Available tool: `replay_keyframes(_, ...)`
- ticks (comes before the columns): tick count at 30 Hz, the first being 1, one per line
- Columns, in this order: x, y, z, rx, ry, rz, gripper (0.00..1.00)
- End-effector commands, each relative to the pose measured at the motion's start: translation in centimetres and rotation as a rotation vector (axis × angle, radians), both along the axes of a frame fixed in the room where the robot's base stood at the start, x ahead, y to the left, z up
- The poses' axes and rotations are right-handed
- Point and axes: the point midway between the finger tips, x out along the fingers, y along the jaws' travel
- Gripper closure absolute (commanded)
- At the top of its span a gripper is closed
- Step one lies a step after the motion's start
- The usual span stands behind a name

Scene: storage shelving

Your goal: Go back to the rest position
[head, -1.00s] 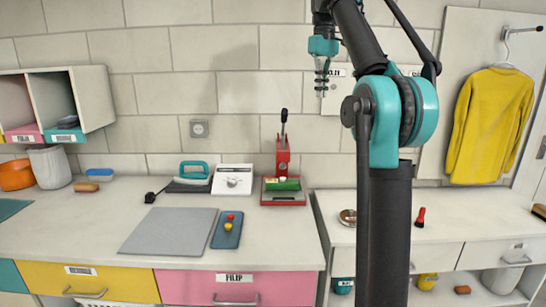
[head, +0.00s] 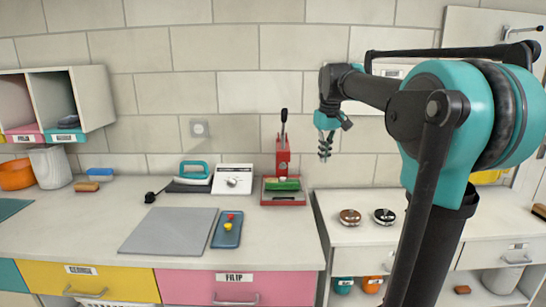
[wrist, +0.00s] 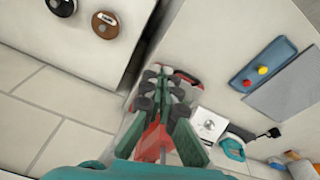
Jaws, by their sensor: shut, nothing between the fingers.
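My gripper (head: 325,151) hangs in the air in the head view, to the right of the red press (head: 283,156) and above the gap between the two counters. It is shut and empty, with its fingers pointing down. In the wrist view my gripper (wrist: 160,92) shows with its fingers together, covering part of the scene behind. It touches nothing that I can see. My arm fills the right side of the head view.
The left counter (head: 60,222) holds a grey mat (head: 168,231), a blue tray (head: 227,229) with red and yellow knobs, a white scale (head: 232,180) and a teal iron (head: 193,173). Two round tins (head: 350,217) (head: 384,216) stand on the right counter. An open shelf (head: 92,98) hangs at left.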

Motion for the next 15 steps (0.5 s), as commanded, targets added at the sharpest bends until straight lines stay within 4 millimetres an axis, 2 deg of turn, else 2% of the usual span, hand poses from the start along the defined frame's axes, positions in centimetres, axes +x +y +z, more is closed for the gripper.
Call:
replay_keyframes(1, -1.3, -0.3, -2.6, 0.004, -0.014, -0.022, 1.0)
replay_keyframes(5, -4.7, -0.8, -9.1, 0.015, -0.055, -0.079, 1.0)
replay_keyframes(8, -8.0, -1.2, -14.1, 0.026, -0.086, -0.123, 1.0)
replay_keyframes(12, -13.6, -1.6, -20.9, 0.041, -0.13, -0.183, 1.0)
replay_keyframes(15, -17.6, -1.9, -25.1, 0.051, -0.158, -0.222, 1.0)
